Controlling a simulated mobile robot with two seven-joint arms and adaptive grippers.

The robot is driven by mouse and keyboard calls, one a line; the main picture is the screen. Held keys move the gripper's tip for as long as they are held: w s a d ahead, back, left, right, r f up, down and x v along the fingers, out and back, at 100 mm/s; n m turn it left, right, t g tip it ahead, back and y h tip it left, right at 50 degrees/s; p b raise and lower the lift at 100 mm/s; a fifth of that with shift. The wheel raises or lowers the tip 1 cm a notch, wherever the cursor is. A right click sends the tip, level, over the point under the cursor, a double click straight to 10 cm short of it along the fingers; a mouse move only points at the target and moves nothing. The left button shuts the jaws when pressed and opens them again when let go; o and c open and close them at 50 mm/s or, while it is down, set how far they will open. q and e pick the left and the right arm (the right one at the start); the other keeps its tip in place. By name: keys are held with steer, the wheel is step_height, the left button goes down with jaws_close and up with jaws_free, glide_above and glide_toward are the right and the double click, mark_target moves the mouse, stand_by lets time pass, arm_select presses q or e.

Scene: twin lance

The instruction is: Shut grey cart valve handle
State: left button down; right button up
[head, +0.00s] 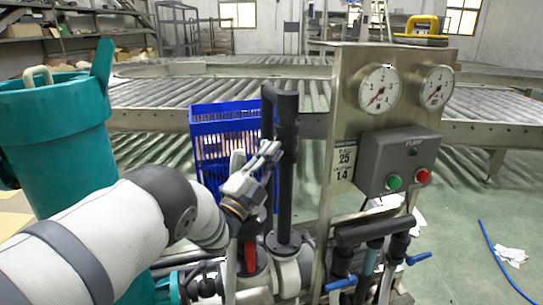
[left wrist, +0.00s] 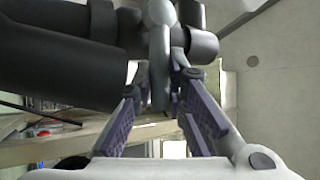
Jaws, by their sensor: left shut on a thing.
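The grey valve handle (left wrist: 160,62) shows in the left wrist view as a narrow grey lever between my left gripper's two fingers, beside dark pipes. My left gripper (head: 268,156) is shut on it, close to the upright black pipe (head: 287,165) of the cart. In the head view the gripper and arm hide most of the handle, so its exact angle cannot be told there. My right gripper is not in view.
The cart's steel panel (head: 345,100) carries two gauges and a grey button box (head: 398,163). Blue handles (head: 418,258) and a red handle (head: 250,257) sit low on the pipes. A teal container (head: 55,140) stands left; a blue crate (head: 222,113) is behind.

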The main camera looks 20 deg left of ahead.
arm_select(q)
steer(key=c, duration=1.6)
jaws_free()
steer(key=v, duration=1.2)
